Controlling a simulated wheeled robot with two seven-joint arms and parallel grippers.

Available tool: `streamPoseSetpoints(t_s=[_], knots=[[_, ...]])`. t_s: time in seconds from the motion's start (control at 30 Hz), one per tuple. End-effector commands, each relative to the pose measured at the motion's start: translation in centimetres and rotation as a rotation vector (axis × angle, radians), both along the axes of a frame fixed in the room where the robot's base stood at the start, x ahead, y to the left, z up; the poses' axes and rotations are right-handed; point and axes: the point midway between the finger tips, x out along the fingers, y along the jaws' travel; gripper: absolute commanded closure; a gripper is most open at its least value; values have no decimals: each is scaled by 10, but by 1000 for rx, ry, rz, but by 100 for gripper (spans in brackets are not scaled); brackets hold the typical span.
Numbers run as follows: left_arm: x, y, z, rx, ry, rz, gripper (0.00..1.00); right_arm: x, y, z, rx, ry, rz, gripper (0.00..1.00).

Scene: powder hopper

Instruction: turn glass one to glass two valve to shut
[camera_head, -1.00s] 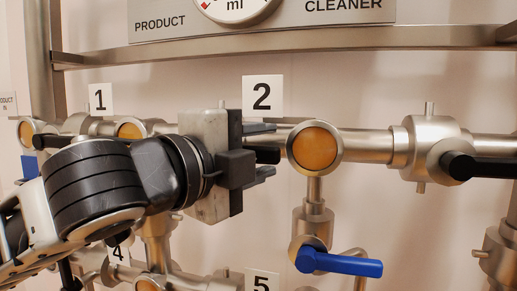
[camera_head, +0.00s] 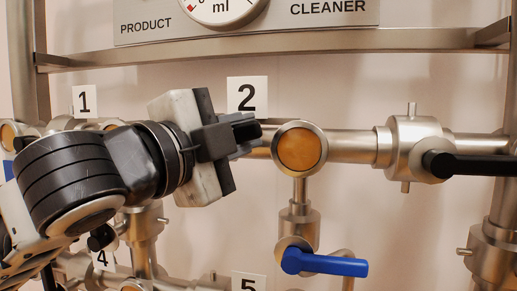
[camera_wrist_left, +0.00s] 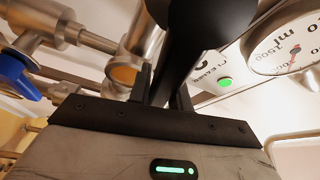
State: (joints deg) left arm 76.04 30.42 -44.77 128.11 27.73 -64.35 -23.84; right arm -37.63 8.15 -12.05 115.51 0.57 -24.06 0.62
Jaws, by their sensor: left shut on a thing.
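My left gripper (camera_head: 246,132) is in front of the pipe run below label 2 (camera_head: 247,97), its fingers pointing right and slightly up. In the left wrist view its fingers (camera_wrist_left: 163,90) are shut on a black valve handle (camera_wrist_left: 208,30), which fills the top middle. The valve body behind the gripper is hidden in the head view. An amber sight glass (camera_head: 299,148) is just right of the fingertips. Another amber glass (camera_head: 110,125) shows partly behind my arm near label 1 (camera_head: 86,101). My right gripper is not in view.
To the right is another valve (camera_head: 415,148) with a black handle (camera_head: 468,165) pointing right. Below is a blue handle (camera_head: 325,263). A metal rail (camera_head: 280,44) and a panel with a gauge (camera_head: 225,8) are above. Label 4 (camera_head: 102,257) and label 5 (camera_head: 249,283) are lower.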

Motion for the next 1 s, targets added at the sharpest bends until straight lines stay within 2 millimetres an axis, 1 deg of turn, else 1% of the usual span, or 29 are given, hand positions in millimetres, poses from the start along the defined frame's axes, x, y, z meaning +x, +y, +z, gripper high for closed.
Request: streamPoseSetpoints(t_s=[0.33, 0.6, 1.0], knots=[[2, 17, 25, -324, 81, 9, 100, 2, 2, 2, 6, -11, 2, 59], [6, 31, 42, -574, 143, 7, 100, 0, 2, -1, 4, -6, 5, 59], [13, 59, 58, -941, 235, 9, 100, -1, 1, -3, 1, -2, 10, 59]])
